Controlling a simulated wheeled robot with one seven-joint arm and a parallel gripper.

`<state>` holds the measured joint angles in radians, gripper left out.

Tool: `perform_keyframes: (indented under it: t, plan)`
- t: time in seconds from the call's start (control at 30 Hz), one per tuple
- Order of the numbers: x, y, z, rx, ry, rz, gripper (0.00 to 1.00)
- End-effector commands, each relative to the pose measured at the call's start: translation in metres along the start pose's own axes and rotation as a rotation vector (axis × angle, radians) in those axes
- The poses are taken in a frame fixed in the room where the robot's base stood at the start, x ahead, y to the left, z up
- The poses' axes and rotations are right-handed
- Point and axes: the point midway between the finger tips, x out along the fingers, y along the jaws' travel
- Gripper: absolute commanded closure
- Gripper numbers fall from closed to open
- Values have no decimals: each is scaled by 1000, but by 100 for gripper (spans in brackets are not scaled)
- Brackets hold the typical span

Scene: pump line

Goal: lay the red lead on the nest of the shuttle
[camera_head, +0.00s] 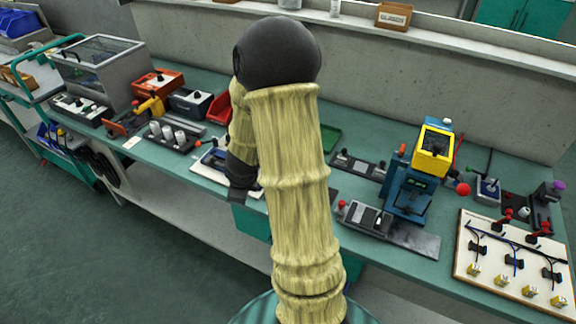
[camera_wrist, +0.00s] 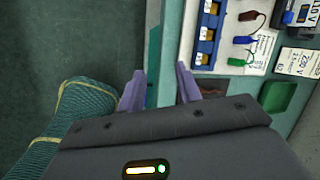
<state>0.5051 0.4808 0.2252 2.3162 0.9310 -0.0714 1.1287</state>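In the wrist view my gripper (camera_wrist: 160,90) shows two purple fingers spread apart with nothing between them, over the bench's front edge. A short brownish-red lead (camera_wrist: 252,17), apparently the red lead, lies on a white board at the top right, apart from the fingers. In the head view my own arm hides most of the gripper and that part of the bench. A grey block on a metal plate (camera_head: 412,240), right of my arm, may be the shuttle on its track. I cannot make out a nest for certain.
A blue lead (camera_wrist: 248,39) and a green lead (camera_wrist: 238,62) lie below the brownish-red one. A blue rack (camera_wrist: 204,47) stands left of them, and a green tray (camera_wrist: 278,97) to the lower right. A blue machine with a yellow head (camera_head: 433,150) stands by the metal plate.

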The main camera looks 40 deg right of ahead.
Motion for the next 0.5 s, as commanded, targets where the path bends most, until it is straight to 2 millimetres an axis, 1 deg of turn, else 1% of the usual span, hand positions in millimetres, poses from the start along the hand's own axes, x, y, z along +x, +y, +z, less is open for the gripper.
perform_keyframes:
  t: [0.03,0.07,0.1,0.17,0.2,0.3,0.4,0.5]
  plan:
    - [-9,-19,-12,214,30,-9,65]
    - [-8,-26,-20,349,48,-18,65]
    - [-6,-36,-32,530,73,-32,65]
    - [-6,-47,-51,801,116,-56,65]
    - [-5,-53,-64,979,146,-72,65]
    - [-4,-59,-95,1379,222,-114,65]
    - [-3,-59,-117,1660,285,-151,65]
    - [-1,-56,-128,1806,319,-174,65]
